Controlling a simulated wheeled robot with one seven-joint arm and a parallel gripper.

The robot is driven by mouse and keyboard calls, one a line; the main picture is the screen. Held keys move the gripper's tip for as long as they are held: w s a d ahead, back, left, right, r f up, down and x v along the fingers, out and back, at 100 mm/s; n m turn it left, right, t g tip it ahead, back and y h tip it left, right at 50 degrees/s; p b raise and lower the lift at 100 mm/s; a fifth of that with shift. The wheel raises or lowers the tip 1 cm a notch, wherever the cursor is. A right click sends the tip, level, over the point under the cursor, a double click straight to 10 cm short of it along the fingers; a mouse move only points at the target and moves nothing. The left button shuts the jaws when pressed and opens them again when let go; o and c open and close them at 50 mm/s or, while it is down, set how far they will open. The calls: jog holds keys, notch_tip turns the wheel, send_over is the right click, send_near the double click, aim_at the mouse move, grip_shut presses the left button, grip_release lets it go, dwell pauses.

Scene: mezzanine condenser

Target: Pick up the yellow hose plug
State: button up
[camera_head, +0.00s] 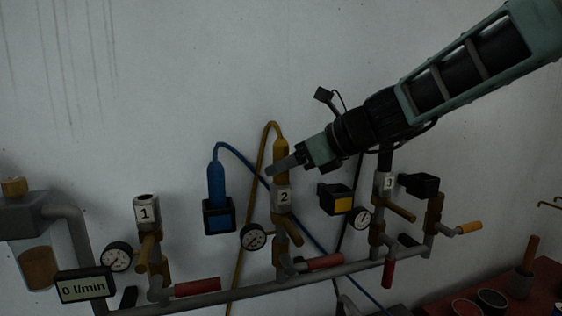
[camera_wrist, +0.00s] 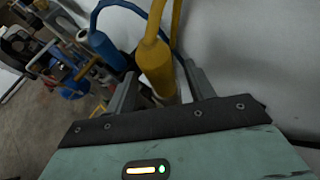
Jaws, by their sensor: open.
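The yellow hose plug (camera_head: 281,158) stands upright in the socket marked 2 (camera_head: 283,197), with its yellow hose looping over and down behind. In the wrist view the yellow plug (camera_wrist: 156,66) lies between the two fingers of my gripper (camera_wrist: 158,92). The fingers are apart, with a gap to the plug on the right side; contact on the left cannot be told. In the head view my gripper (camera_head: 284,168) reaches in from the upper right at plug height. The plug's lower end is partly hidden by the gripper body in the wrist view.
A blue plug (camera_head: 216,184) sits in a blue-marked holder (camera_head: 219,217) just left. A yellow-marked holder (camera_head: 337,199) is empty to the right. Socket 1 (camera_head: 146,211), socket 3 (camera_head: 387,185), gauges and red-handled valves line the grey pipe (camera_head: 250,297). The wall is close behind.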

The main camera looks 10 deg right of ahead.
aim_at(273, 182)
jog(key=x, duration=0.3)
jog(key=shift+w+a+f+p, duration=0.15)
jog(key=shift+a+p, duration=0.05)
jog(key=shift+p, duration=0.15)
jog(key=c, duration=1.1)
